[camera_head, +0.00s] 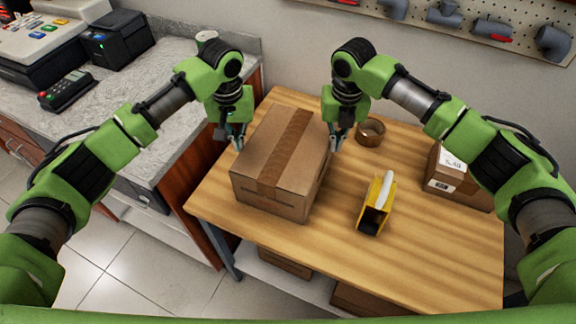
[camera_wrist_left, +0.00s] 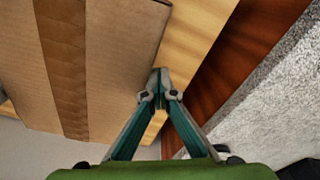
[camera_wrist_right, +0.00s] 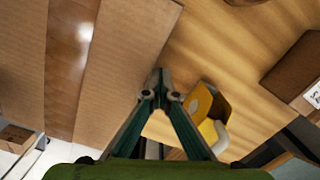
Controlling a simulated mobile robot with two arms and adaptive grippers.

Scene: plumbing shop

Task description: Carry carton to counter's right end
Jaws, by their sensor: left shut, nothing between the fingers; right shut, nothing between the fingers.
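The carton (camera_head: 275,165), a closed brown box with a tape strip along its top, sits on the left part of the wooden counter (camera_head: 420,258). It also shows in the left wrist view (camera_wrist_left: 110,70) and the right wrist view (camera_wrist_right: 120,70). My left gripper (camera_head: 237,146) is shut and empty at the carton's left side. My right gripper (camera_head: 336,146) is shut and empty at its right side. Whether either fingertip touches the carton, I cannot tell. The counter's right end is partly hidden by my right arm.
A yellow holder (camera_head: 374,208) with a white item stands right of the carton, and a tape roll (camera_head: 370,132) lies behind it. A smaller labelled box (camera_head: 455,180) stands at the right end. A grey stone-topped counter (camera_head: 150,85) adjoins at left. The front right wood is clear.

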